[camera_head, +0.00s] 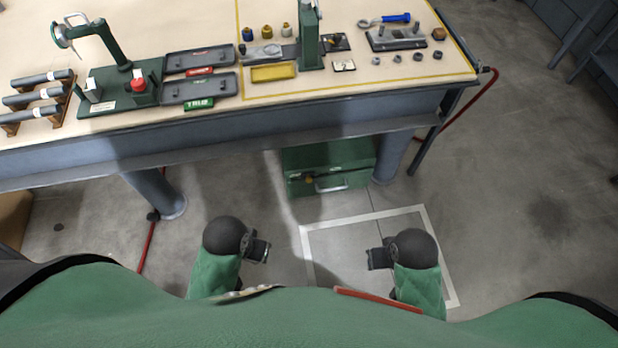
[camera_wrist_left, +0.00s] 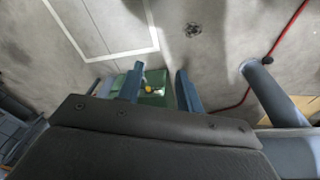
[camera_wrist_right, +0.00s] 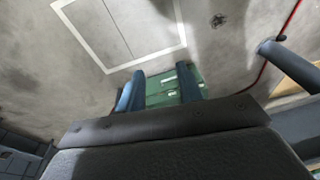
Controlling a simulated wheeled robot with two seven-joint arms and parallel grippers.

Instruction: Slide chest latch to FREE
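A green chest (camera_head: 340,156) stands on the floor under the workbench. Its front has a silver handle (camera_head: 331,187) and, left of it, a small latch with a yellowish knob (camera_head: 309,178); its markings are too small to read. The left wrist view shows the chest (camera_wrist_left: 152,100) and a yellow knob (camera_wrist_left: 148,89) between the fingers. The right wrist view shows the chest (camera_wrist_right: 163,92) beyond the fingers. My left gripper (camera_head: 262,251) and right gripper (camera_head: 374,258) are held low in front of my body, well short of the chest. Both are open and empty, touching nothing.
The workbench (camera_head: 225,127) overhangs the chest, with legs (camera_head: 156,195) on either side. Its top carries tools, trays (camera_head: 200,88) and a green press. A red hose (camera_head: 149,247) runs down at the left. The floor before the chest is clear, with a white-outlined rectangle (camera_head: 303,243).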

